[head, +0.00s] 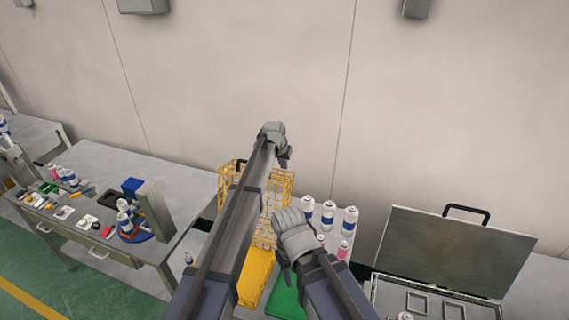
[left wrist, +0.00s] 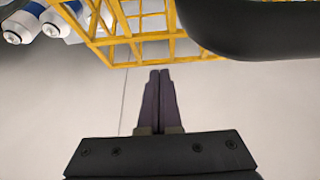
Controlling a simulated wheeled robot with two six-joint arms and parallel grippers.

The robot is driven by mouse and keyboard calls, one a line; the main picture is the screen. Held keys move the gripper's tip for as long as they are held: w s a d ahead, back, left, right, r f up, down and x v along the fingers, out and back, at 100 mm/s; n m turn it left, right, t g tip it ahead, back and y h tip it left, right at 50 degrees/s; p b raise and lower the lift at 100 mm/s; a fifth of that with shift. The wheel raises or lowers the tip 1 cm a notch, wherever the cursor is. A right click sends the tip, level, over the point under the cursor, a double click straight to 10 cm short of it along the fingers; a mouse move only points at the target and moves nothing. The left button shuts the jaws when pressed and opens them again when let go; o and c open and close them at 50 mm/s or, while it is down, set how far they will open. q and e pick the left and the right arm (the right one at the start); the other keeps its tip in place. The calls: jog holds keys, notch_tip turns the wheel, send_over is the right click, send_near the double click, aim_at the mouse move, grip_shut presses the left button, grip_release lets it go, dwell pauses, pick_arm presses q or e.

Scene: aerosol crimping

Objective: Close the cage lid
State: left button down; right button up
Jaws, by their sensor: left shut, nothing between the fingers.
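The yellow wire cage (head: 228,182) stands on the table in the middle of the head view, partly hidden behind my left arm. Its upper wire panel rises at the back, but I cannot tell the lid's exact angle. A dark handle (head: 239,163) shows at its top left. My left gripper (head: 287,160) is shut and empty, close to the cage's upper right edge. In the left wrist view its fingers (left wrist: 160,85) are together, and the yellow wires (left wrist: 125,30) lie just beyond the tips. My right gripper (head: 284,268) is low in front of the cage; its fingertips are unclear.
Several white-blue cans (head: 328,212) stand right of the cage. A yellow bin (head: 258,272) and a green mat (head: 286,300) lie in front. A metal case with its lid raised (head: 450,250) is at right. A workbench (head: 100,170) is at left. A dark rounded shape (left wrist: 260,25) blocks part of the wrist view.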

pick_arm(q)
jog(key=shift+s+a+r, duration=0.15)
jog(key=shift+s, duration=0.25)
jog(key=shift+s+a+r, duration=0.1)
jog(key=shift+s+r, duration=0.05)
jog(key=shift+s, duration=0.2)
pick_arm(e)
jog(key=shift+r, duration=0.25)
